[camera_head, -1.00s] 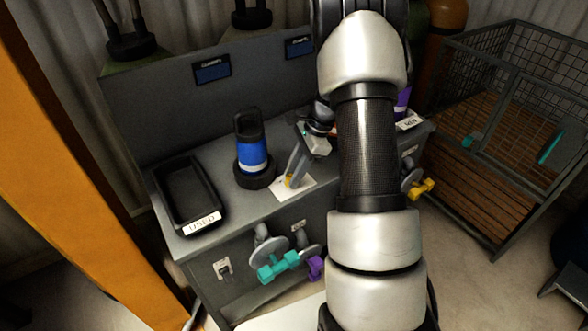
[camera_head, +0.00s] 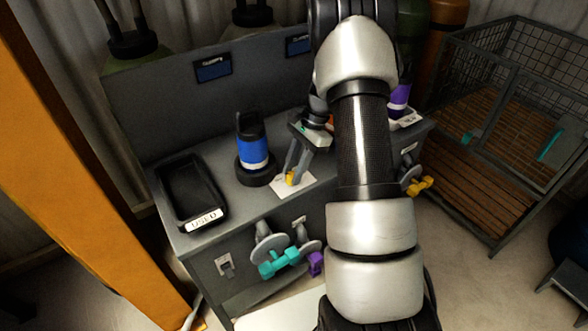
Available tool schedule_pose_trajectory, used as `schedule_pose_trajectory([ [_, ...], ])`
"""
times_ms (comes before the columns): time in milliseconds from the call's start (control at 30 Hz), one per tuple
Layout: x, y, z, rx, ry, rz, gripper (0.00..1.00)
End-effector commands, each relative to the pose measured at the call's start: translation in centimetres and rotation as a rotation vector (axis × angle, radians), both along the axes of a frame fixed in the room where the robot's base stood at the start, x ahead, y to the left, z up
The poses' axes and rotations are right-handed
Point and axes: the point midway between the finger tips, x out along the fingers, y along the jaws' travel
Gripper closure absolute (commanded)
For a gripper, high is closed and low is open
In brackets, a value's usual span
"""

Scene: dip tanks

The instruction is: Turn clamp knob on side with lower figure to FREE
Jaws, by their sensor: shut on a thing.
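My gripper (camera_head: 291,177) reaches down to the bench top, its fingers shut on a small yellow knob (camera_head: 289,179). The knob stands over a white plate (camera_head: 298,187) whose print is too small to read. Two dark blue display panels, one on the left (camera_head: 213,68) and one on the right (camera_head: 299,45), are on the grey back wall; their figures are not legible. A blue container in a black holder (camera_head: 252,152) stands just left of the gripper. A purple one (camera_head: 400,95) stands at the right, partly hidden by my arm.
A black tray labelled USED (camera_head: 187,192) lies at the left of the bench. Teal (camera_head: 279,262), purple (camera_head: 316,263) and yellow (camera_head: 420,187) handles stick out of the bench front. A wire cage (camera_head: 510,130) stands right; an orange post (camera_head: 75,170) rises left.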

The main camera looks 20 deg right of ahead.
Motion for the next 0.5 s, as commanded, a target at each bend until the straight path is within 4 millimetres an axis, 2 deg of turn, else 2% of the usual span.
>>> schedule_pose_trajectory([
  [100, -0.09, -0.12, -0.08, -0.002, 0.001, 0.001, 0.97],
  [133, -0.09, -0.12, -0.08, -0.002, 0.001, 0.001, 0.69],
  [200, -0.07, -0.09, -0.08, -0.002, 0.001, 0.001, 0.57],
  [500, -0.01, -0.05, 0.03, -0.001, 0.000, 0.000, 0.55],
])
